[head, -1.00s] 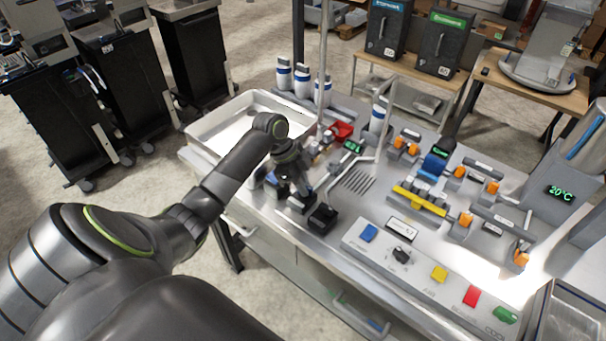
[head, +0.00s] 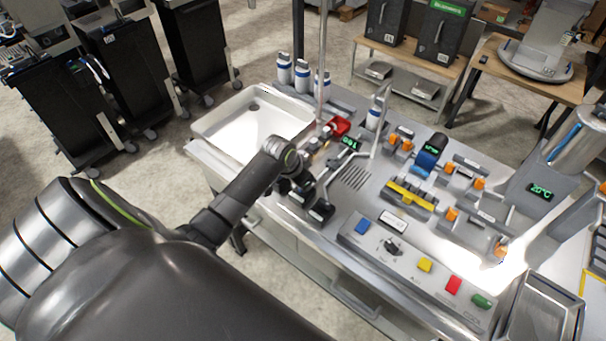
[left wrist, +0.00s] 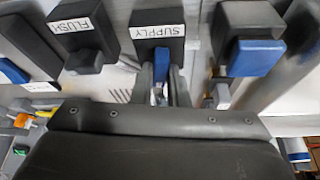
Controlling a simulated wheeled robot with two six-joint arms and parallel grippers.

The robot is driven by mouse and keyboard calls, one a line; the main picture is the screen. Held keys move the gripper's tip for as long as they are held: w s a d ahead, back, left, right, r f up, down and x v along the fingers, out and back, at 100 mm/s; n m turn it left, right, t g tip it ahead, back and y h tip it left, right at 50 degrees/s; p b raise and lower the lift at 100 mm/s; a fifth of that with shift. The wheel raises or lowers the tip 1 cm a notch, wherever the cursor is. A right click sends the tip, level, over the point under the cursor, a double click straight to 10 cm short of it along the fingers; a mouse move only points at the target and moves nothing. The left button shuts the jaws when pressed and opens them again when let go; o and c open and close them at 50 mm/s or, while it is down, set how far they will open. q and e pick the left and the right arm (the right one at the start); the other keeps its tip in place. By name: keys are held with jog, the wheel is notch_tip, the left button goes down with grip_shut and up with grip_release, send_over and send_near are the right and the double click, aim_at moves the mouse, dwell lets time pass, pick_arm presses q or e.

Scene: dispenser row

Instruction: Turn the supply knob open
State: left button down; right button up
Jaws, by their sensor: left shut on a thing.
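The supply knob (left wrist: 158,25) is a dark body labelled SUPPLY with a blue handle, at the top middle of the left wrist view. My left gripper (left wrist: 163,88) has its two grey fingers on either side of the blue handle and is shut on it. In the head view my left gripper (head: 302,192) is at the front edge of the counter by the dark knob blocks, and my arm hides much of the supply knob. The flush knob (left wrist: 80,40), labelled FLUSH, is to the left in the wrist view. My right gripper is not in view.
Another dark knob (left wrist: 248,30) with a blue handle is close on the right in the wrist view.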

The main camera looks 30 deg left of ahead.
pick_arm(q)
jog(key=shift+r+n+y, duration=0.1)
jog(key=shift+n+y, duration=0.3)
jog(key=shift+n, duration=0.6)
jog(key=c, duration=1.4)
grip_release()
jog(key=shift+c, duration=0.2)
jog(key=shift+s+r, duration=0.2)
jog(key=shift+r, duration=0.2)
jog(key=b+v, duration=0.2)
jog(key=v, duration=1.4)
jog(key=shift+s, duration=0.3)
jog(key=shift+d+r, duration=0.1)
jog(key=shift+r, duration=0.05)
